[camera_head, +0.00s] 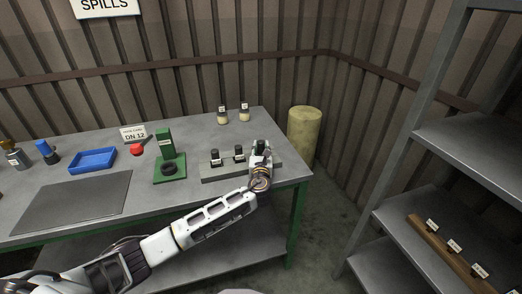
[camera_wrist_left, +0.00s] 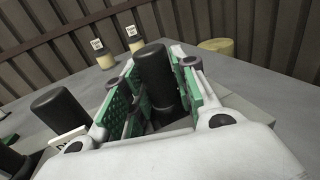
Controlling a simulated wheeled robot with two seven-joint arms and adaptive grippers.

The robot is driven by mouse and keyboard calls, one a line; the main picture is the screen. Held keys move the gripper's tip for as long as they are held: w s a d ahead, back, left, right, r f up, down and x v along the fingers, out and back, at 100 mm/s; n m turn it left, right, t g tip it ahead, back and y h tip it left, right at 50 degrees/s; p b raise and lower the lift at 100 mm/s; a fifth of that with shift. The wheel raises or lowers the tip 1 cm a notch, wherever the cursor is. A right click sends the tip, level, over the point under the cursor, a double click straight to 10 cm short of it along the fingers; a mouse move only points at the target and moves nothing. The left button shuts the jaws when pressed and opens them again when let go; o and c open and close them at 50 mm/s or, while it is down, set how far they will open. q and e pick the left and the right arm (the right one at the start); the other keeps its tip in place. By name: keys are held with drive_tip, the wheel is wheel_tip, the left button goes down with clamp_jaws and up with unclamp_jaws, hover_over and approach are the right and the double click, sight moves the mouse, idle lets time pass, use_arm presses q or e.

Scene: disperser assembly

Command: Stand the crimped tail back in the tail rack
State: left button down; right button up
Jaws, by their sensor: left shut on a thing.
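My left gripper (camera_head: 261,150) is over the right end of the grey tail rack (camera_head: 228,174) on the bench. It is shut on a black tail (camera_wrist_left: 158,75), which stands nearly upright between the green finger pads in the left wrist view. The gripper hides the lower end of this tail, so I cannot tell whether it sits in the rack. Two other black tails stand in the rack to the left, one at the left (camera_head: 215,157) and one in the middle (camera_head: 239,154). My right gripper is not in view.
A green press-like stand (camera_head: 167,160) with a black ring is left of the rack. A red object (camera_head: 137,150), a blue tray (camera_head: 93,160) and a dark mat (camera_head: 72,203) lie further left. Two labelled bottles (camera_head: 222,117) stand behind. Shelving (camera_head: 470,150) is at right.

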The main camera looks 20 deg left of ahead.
use_arm(q)
drive_tip(key=shift+f, duration=0.2)
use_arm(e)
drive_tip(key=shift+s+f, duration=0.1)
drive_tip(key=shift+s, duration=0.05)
use_arm(q)
drive_tip(key=shift+f, duration=0.15)
